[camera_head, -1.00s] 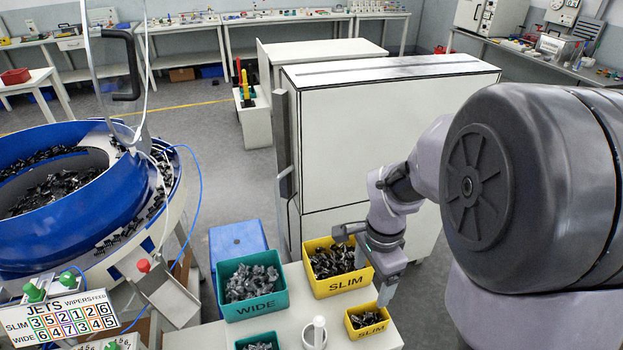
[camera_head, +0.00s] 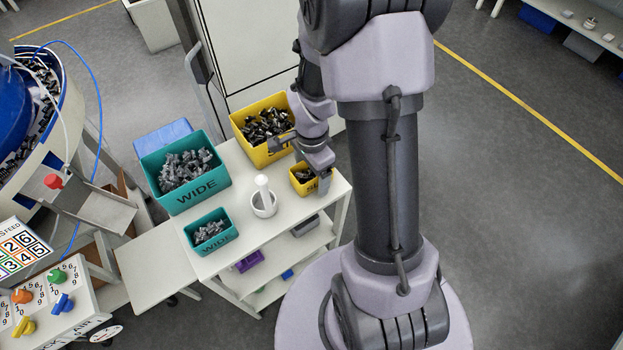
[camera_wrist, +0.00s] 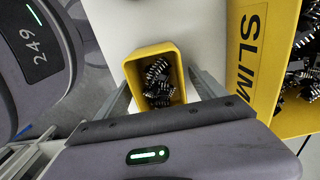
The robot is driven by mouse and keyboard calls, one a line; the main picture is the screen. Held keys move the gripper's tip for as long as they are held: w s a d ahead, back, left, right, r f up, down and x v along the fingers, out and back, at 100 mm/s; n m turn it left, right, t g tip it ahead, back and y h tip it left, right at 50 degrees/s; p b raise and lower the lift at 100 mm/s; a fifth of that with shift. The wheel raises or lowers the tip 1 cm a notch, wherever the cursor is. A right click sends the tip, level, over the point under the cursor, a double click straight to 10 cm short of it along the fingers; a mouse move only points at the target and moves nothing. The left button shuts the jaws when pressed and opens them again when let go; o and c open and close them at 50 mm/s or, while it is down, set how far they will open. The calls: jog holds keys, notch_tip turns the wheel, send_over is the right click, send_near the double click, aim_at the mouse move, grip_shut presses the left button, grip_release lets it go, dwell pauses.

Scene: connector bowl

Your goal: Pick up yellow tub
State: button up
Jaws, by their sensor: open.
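The small yellow tub (camera_head: 306,188), filled with dark connectors, stands upright on the white table near its right edge. In the wrist view the tub (camera_wrist: 150,48) is in the upper middle, seen from above. My gripper (camera_wrist: 159,84) is open, with one finger to the left of the tub and one to the right. Whether either finger touches the tub cannot be told. In the head view my gripper (camera_head: 318,158) is at the tub and partly hides it. A larger yellow bin (camera_head: 246,140) marked SLIM stands behind; it also shows in the wrist view (camera_wrist: 246,60).
Two teal WIDE bins, a large one (camera_head: 187,200) and a small one (camera_head: 211,243), stand left on the table. A white mortar with a pestle (camera_head: 263,203) is between them and the small tub. A white cabinet (camera_head: 250,40) rises behind.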

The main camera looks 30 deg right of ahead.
jog(key=shift+r, duration=0.1)
jog(key=shift+c, duration=0.4)
jog(key=c, duration=1.4)
jog(key=shift+r, duration=0.1)
